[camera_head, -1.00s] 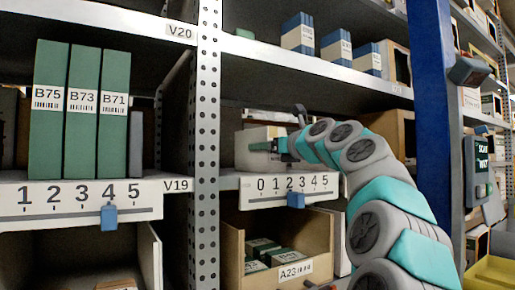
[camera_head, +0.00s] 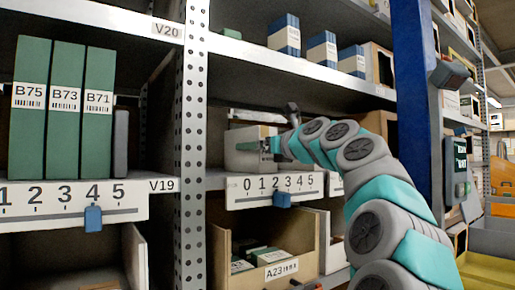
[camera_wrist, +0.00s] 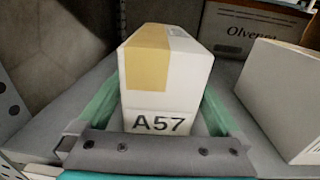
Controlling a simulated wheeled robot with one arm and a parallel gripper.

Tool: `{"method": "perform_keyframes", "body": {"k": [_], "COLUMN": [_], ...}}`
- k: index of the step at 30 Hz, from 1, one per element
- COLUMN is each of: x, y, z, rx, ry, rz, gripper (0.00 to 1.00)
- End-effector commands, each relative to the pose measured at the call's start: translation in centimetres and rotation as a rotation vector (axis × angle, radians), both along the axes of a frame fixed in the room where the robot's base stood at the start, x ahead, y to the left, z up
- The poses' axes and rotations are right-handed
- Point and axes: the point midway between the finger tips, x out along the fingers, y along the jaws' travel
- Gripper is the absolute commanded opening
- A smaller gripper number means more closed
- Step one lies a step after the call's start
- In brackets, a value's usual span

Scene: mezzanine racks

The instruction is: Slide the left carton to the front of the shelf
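The left carton (camera_wrist: 165,85) is a white box with a yellow band and the label A57 facing the wrist camera. It sits upright on the grey shelf, and in the head view its pale side (camera_head: 238,157) shows above the 0–5 scale strip. My gripper (camera_wrist: 162,112) has one green finger on each side of the carton's lower part. The fingers look open, with a narrow gap at the carton's near corners; contact farther back is hidden. In the head view my gripper (camera_head: 270,145) reaches in over the strip.
A second pale carton (camera_wrist: 290,95) stands to the right, apart from my right finger. A brown box marked Olvenor (camera_wrist: 250,30) is behind. The scale strip (camera_head: 275,187) has a blue marker (camera_head: 282,200). A perforated post (camera_head: 191,150) stands left and a blue post (camera_head: 411,100) right.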

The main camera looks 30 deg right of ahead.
Motion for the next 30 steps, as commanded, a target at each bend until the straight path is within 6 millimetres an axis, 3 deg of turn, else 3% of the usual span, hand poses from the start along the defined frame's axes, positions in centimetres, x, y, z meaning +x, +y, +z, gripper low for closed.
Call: {"method": "perform_keyframes", "body": {"k": [11,24,30], "x": [-1.1,-7.1,-7.8], "y": [-0.1,-0.6,-0.7], "z": [0.1,0.2,0.0], "rx": [0.001,-0.001,-0.001], "ry": [-0.002,-0.004,-0.001], "rz": [-0.001,-0.002,-0.001], "gripper": [1.0,1.0,1.0]}}
